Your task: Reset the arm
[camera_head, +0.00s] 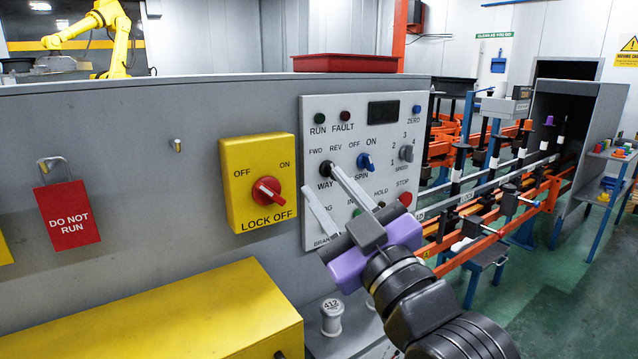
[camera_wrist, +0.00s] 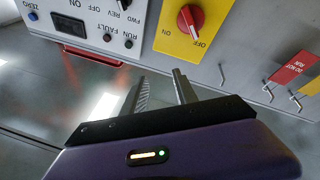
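My gripper (camera_head: 322,180) is in front of the white control panel (camera_head: 312,104) in the head view, with its two grey fingers spread apart and nothing between them. Its purple body and my dark arm reach up from the lower right and hide the panel's lower part. In the wrist view the gripper (camera_wrist: 158,76) also shows open and empty. The panel (camera_wrist: 88,22) is at the top left there, and the yellow lock-off box (camera_wrist: 172,42) with its red knob (camera_wrist: 191,18) lies beyond the fingers. I cannot tell whether the fingers touch the panel.
A red "DO NOT RUN" tag (camera_head: 68,217) hangs left of the yellow lock-off box (camera_head: 237,172); a bare hook (camera_head: 177,146) is between them. A yellow block (camera_head: 160,318) and a grey "412" spool (camera_head: 331,318) are below. An orange-railed line (camera_head: 520,205) runs at right.

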